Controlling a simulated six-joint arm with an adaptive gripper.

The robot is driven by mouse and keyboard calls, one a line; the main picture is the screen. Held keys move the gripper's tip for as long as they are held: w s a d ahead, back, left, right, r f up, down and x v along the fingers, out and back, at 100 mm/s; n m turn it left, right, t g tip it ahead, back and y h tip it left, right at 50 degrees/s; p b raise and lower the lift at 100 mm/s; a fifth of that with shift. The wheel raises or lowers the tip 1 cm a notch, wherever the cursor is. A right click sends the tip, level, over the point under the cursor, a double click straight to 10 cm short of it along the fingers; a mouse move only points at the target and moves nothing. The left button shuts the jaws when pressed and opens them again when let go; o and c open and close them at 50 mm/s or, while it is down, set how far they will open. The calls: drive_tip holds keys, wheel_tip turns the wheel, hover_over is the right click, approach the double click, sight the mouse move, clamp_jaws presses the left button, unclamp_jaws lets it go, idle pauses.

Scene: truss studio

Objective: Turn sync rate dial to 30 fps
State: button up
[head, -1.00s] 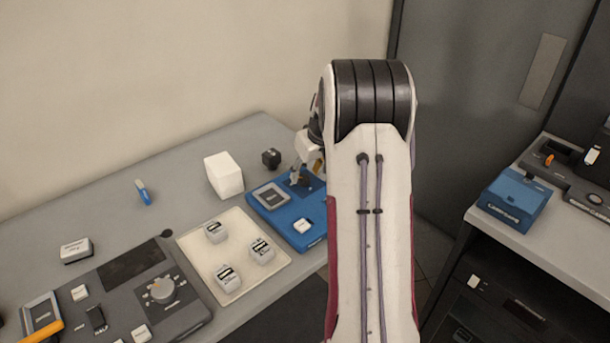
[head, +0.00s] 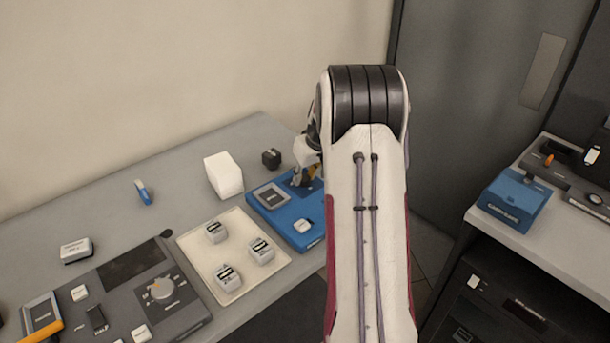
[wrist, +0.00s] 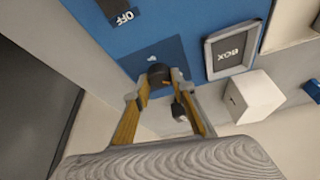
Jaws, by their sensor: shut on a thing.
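My gripper (wrist: 160,86) is at the blue panel, with its yellow-lined fingers on either side of a dark round knob (wrist: 158,73), shut on it. The knob's markings and pointer cannot be read. In the head view my gripper (head: 304,178) is at the far right part of the blue panel (head: 284,226), partly behind my arm, and the knob is hidden there.

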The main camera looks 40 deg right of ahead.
drive_tip(key=shift+a+m+h, duration=0.1)
drive_tip(key=shift+m+h, duration=0.2)
drive_tip(key=shift+m, duration=0.5)
drive_tip(key=shift+m+g+h, duration=0.5)
drive_tip(key=shift+m, duration=1)
drive_tip(key=shift+w+a+m+g+h, duration=0.1)
drive_tip(key=shift+m+g+h, duration=0.45)
drive_tip(key=shift+m, duration=1.45)
drive_tip(key=shift+w+f+m+g+h, duration=0.1)
drive_tip(key=shift+m+g+h, duration=0.25)
drive_tip(key=shift+m, duration=0.8)
drive_tip(key=shift+m+g+h, duration=0.1)
drive_tip(key=shift+m+g, duration=0.3)
drive_tip(key=shift+m, duration=0.75)
drive_tip(key=shift+m+g, duration=0.7)
drive_tip(key=shift+m, duration=1)
drive_tip(key=shift+a, duration=0.1)
drive_tip(key=o, duration=1.1)
